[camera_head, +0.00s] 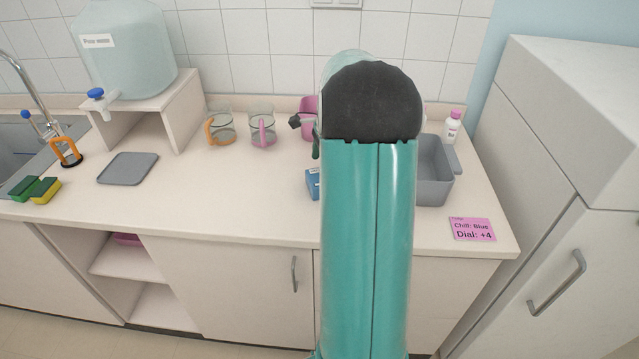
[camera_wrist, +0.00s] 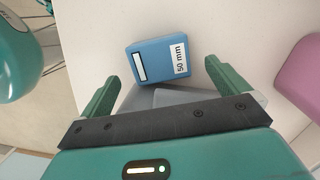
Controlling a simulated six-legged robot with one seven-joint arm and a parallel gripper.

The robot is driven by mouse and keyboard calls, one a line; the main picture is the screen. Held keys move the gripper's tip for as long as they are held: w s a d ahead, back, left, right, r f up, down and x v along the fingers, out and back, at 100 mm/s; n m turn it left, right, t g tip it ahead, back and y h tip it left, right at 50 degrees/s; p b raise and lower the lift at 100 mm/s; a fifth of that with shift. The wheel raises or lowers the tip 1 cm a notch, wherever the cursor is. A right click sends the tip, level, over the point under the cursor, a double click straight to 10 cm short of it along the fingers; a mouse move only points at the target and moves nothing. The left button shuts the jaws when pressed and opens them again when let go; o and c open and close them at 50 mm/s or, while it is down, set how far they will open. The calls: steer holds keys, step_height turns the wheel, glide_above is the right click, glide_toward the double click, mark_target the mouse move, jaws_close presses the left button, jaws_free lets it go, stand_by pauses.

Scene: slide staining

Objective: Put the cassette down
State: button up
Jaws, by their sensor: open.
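The cassette appears to be the blue block labelled "50 mm" (camera_wrist: 158,59), lying on the counter in the wrist view. In the head view a small part of the blue block (camera_head: 313,184) shows left of my arm. My gripper (camera_wrist: 160,82) is open, with its green fingers spread wide. The block lies just beyond and between the fingertips, with no visible contact.
A grey bin (camera_head: 436,170) and a pink note (camera_head: 472,229) are to the right. Glass mugs with orange (camera_head: 220,128) and pink (camera_head: 262,130) handles stand at the back. A grey tray (camera_head: 128,168) lies left. The counter's middle left is clear.

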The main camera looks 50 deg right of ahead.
mark_target(318, 181)
steer(key=f, duration=0.4)
steer(key=shift+w+a, duration=0.15)
steer(key=shift+a, duration=0.15)
steer(key=c, duration=1.3)
steer(key=shift+o, duration=0.2)
steer(key=shift+r, duration=0.75)
steer(key=shift+a, duration=0.1)
steer(key=shift+s+a, duration=0.2)
steer(key=shift+s, duration=0.05)
steer(key=shift+s+a, duration=0.2)
steer(key=shift+a, duration=0.1)
